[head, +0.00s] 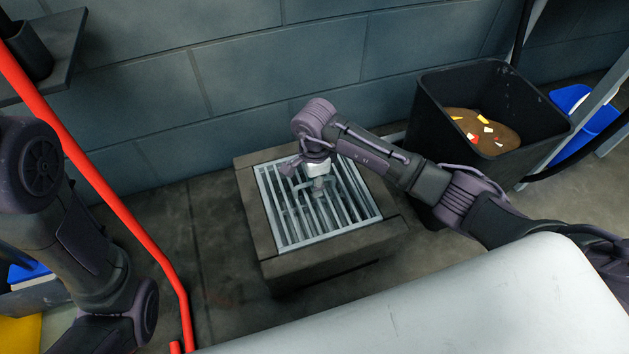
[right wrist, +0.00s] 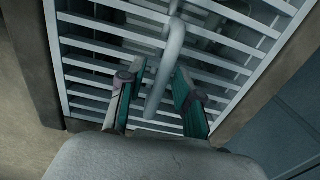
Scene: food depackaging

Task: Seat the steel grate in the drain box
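The steel grate (head: 273,205) is a pale metal frame with parallel bars. It lies within the rim of the stone-grey drain box (head: 275,268) on the floor. It looks about level with the rim, but I cannot tell whether every edge is fully down. A curved bar handle (right wrist: 171,45) rises from the grate. My right gripper (head: 318,188) is over the middle of the grate. In the right wrist view its two teal fingers (right wrist: 160,92) stand apart, one on each side of the handle, with gaps visible. My left gripper is out of view; only my left arm shows.
A black bin (head: 450,115) with brown food waste stands right of the box, close to my right arm. A block wall (head: 230,75) is behind. A red pipe (head: 135,215) slants down at left. A pale surface (head: 430,310) fills the lower right.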

